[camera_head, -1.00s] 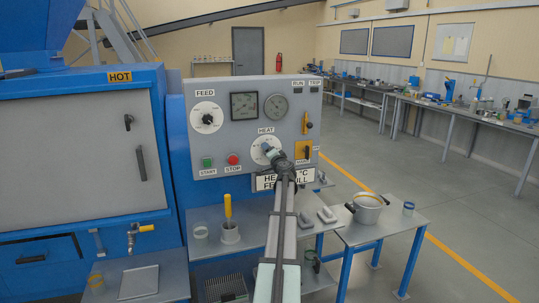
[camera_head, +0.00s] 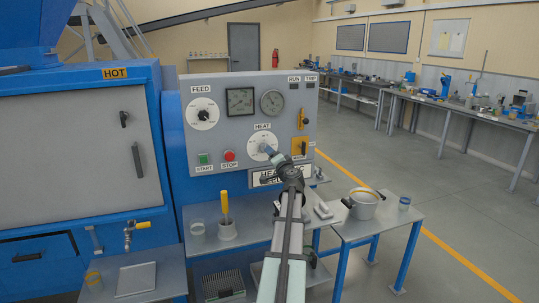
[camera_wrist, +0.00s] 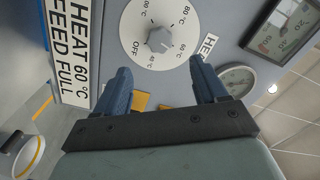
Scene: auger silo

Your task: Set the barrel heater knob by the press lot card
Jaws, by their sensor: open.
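The HEAT dial (camera_head: 257,144) is a white disc on the grey control panel, partly behind my gripper in the head view. In the wrist view its grey knob (camera_wrist: 158,40) stands at the centre of the dial, with OFF, 60 °C and 80 °C readable around it. I cannot tell surely which mark the knob points at. My gripper (camera_wrist: 160,72) is open and empty, its two blue fingers apart, just short of the knob. The lot card (camera_wrist: 73,50) reads "HEAT 60 °C FEED FULL"; my arm covers part of the card (camera_head: 258,179) in the head view.
The FEED dial (camera_head: 202,113), two gauges, the green START (camera_head: 204,159) and red STOP (camera_head: 229,155) buttons share the panel. Yellow switches (camera_head: 300,147) are right of the dial. Below, a shelf holds a yellow-handled tool (camera_head: 225,207); a pot (camera_head: 363,203) stands on a side table.

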